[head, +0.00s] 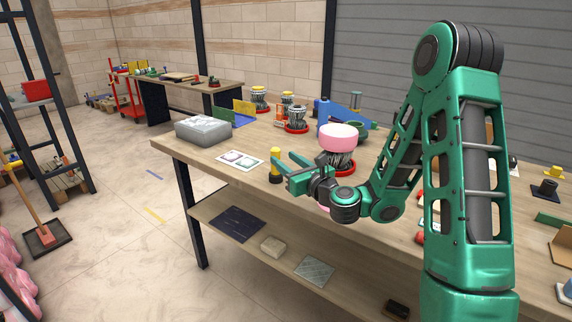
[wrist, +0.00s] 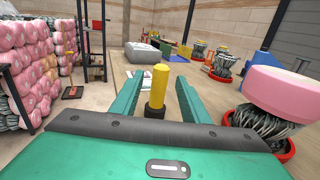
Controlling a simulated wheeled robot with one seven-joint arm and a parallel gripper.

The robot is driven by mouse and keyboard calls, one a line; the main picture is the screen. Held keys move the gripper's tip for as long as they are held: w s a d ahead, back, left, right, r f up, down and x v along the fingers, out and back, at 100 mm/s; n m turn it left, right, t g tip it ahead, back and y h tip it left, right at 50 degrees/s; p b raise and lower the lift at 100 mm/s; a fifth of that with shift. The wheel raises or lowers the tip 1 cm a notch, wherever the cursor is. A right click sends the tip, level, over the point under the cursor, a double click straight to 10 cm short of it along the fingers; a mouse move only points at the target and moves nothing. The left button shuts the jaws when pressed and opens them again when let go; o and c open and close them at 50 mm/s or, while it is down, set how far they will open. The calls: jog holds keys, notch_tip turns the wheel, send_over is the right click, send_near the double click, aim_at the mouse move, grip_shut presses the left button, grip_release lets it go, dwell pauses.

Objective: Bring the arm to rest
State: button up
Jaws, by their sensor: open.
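My gripper (head: 283,172) is at the end of my green arm, above the front part of the workbench (head: 207,156), with its fingers spread. In the wrist view my gripper (wrist: 158,92) has its two green fingers wide apart. A yellow peg on a black base (head: 275,158) stands on the bench by the fingertips. In the wrist view the yellow peg (wrist: 159,85) shows between the fingers, but I cannot tell whether it is between them in depth. Nothing is seen held.
A pink-topped spool of grey wire on a red base (head: 339,138) stands close behind my gripper; it also shows at right in the wrist view (wrist: 280,92). A grey case (head: 203,130) and a white card (head: 240,160) lie to the left. Several spools stand at the back.

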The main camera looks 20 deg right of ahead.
jog(key=shift+s+d, duration=0.2)
jog(key=shift+s, duration=0.2)
